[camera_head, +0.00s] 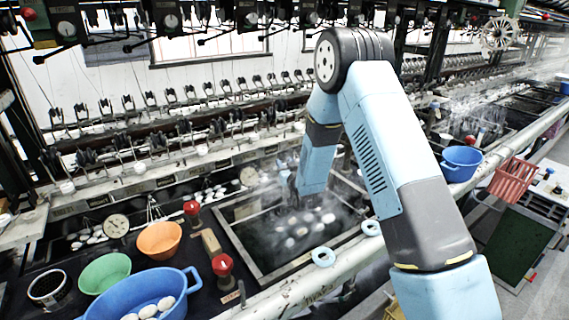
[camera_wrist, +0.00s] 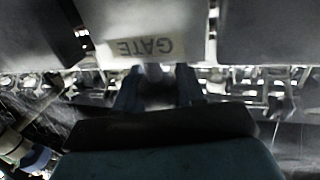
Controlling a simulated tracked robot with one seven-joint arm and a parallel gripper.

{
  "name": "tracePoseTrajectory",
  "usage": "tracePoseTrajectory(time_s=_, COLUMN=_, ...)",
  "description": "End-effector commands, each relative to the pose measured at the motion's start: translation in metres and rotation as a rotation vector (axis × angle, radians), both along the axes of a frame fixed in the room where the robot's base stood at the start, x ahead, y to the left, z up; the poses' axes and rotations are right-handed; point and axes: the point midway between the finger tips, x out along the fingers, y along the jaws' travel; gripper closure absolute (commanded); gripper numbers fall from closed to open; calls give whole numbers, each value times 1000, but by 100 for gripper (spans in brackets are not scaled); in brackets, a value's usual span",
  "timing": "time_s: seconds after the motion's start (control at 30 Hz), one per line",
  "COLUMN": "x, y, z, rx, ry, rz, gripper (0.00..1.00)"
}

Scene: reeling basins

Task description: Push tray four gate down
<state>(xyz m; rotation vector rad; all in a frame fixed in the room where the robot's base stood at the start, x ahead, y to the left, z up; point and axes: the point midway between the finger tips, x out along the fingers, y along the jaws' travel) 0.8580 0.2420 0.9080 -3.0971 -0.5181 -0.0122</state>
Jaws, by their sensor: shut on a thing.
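In the wrist view a grey gate plate (camera_wrist: 165,20) hangs at the top, with a pale tag (camera_wrist: 138,48) that reads GATE upside down. My gripper (camera_wrist: 156,88) is right below the tag, its two dark fingers shut on a narrow pale part at the gate's lower edge. In the head view my gripper (camera_head: 292,188) is low over the far side of a framed basin tray (camera_head: 262,272) holding water and white cocoons. Steam and my arm hide the contact there. I cannot read a tray number.
Left of the tray stand red-knobbed valves (camera_head: 223,265), an orange bowl (camera_head: 159,240), a green bowl (camera_head: 104,272) and a blue basin (camera_head: 178,288) of cocoons. A round gauge (camera_head: 117,226) is further back. Reeling spindles line the rear. A blue bucket (camera_head: 461,163) and red basket (camera_head: 511,180) are right.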

Motion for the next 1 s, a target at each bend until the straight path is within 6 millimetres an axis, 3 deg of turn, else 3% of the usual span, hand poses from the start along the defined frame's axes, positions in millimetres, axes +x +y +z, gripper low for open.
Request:
tracePoseTrajectory(time_s=0.1, x=-2, y=1, z=-6, rx=-4, ry=14, rz=3, gripper=100)
tracePoseTrajectory(time_s=0.13, x=-2, y=1, z=-6, rx=-4, ry=14, rz=3, gripper=60)
tracePoseTrajectory(time_s=0.33, x=-2, y=1, z=-5, rx=-3, ry=12, rz=2, gripper=41)
tracePoseTrajectory(time_s=0.67, x=-5, y=-1, z=-4, rx=-3, ry=9, rz=1, gripper=41)
tracePoseTrajectory(time_s=0.87, x=-29, y=-9, z=-3, rx=-2, ry=10, rz=1, gripper=41)
tracePoseTrajectory(time_s=1.0, x=-55, y=-18, z=-4, rx=-3, ry=11, rz=1, gripper=41)
